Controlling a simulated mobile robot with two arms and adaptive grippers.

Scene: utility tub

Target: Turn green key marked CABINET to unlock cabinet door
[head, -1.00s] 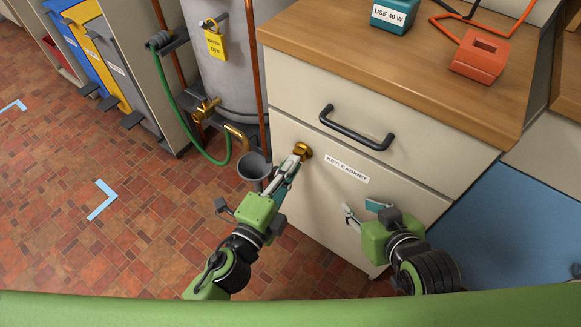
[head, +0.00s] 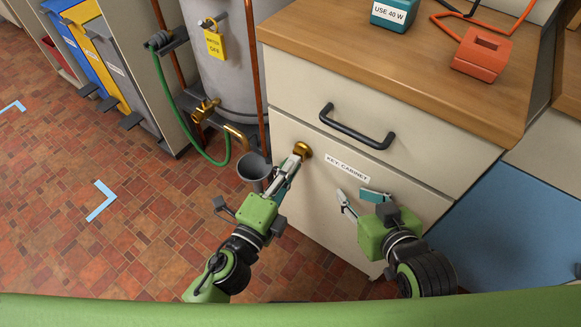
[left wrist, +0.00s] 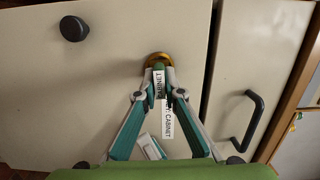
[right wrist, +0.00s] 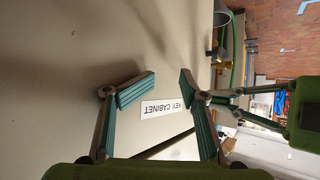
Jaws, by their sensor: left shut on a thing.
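The cabinet door (head: 335,215) is shut, with a brass lock (head: 303,150) at its upper left and a label (head: 347,168) reading KEY: CABINET. I cannot tell how far the key is turned. My right gripper (head: 359,195) is open and empty in front of the door, below the label. The label also shows between its fingers in the right wrist view (right wrist: 165,106).
A drawer with a black handle (head: 356,127) is above the door. A dark knob (left wrist: 73,28) is on the door. A funnel (head: 254,168), green hose (head: 190,140) and grey tank (head: 218,85) stand close left. A wooden countertop (head: 400,62) holds an orange block (head: 481,56).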

